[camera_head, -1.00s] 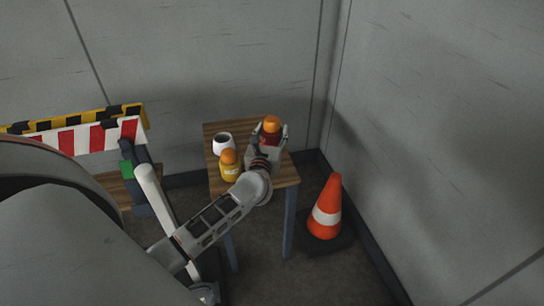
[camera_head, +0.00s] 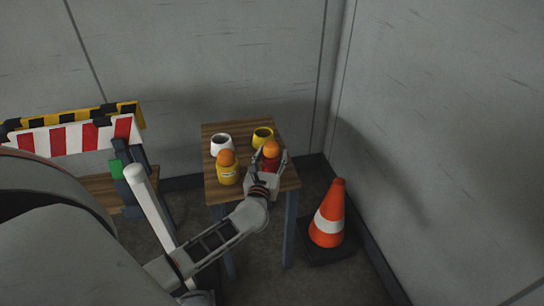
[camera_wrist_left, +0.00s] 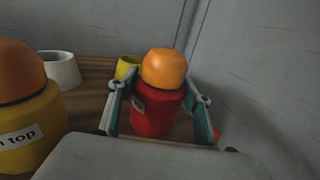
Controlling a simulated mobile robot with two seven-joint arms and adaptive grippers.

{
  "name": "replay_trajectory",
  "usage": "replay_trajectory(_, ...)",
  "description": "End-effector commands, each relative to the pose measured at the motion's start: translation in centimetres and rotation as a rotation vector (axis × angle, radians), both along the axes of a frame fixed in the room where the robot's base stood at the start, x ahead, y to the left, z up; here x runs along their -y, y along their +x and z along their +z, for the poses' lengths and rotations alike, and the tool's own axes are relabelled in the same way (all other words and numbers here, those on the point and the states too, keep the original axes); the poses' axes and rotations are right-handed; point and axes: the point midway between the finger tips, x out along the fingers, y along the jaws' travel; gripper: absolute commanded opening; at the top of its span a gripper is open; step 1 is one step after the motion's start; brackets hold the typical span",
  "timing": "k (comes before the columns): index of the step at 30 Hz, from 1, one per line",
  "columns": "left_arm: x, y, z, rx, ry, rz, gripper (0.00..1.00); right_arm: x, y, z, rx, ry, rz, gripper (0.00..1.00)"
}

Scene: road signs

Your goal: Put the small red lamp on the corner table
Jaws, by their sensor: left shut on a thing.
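The small red lamp (camera_head: 271,153) has a red body and an orange dome. My left gripper (camera_head: 270,164) is shut around its body, over the front right part of the wooden corner table (camera_head: 223,196). In the left wrist view the lamp (camera_wrist_left: 157,112) stands upright between the two fingers. I cannot tell whether its base touches the table top. My right gripper is not in view.
A yellow lamp (camera_head: 228,172) with an orange dome stands left of the red lamp. A white cup (camera_head: 221,145) and a yellow cup (camera_head: 263,136) stand behind. A traffic cone (camera_head: 328,218) is on the floor to the right. Striped barriers (camera_head: 75,137) are at left.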

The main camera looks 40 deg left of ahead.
Motion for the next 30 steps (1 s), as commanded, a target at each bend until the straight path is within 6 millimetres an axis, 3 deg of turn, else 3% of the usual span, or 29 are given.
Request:
replay_trajectory(6,0.0,0.0,-0.6,0.000,0.001,0.000,0.20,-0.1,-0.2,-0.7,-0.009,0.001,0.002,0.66)
replay_trajectory(7,0.0,0.0,-0.5,-0.001,0.000,0.000,0.56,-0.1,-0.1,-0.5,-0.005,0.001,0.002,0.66)
replay_trajectory(8,0.0,0.0,-0.4,0.000,0.000,0.000,0.64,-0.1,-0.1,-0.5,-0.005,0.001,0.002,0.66)
replay_trajectory(22,0.0,0.0,0.4,0.002,0.000,0.000,0.66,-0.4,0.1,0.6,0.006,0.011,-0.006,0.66)
replay_trajectory(30,2.2,-4.7,0.0,-0.001,-0.003,-0.002,0.66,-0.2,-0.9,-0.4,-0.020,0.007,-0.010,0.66)
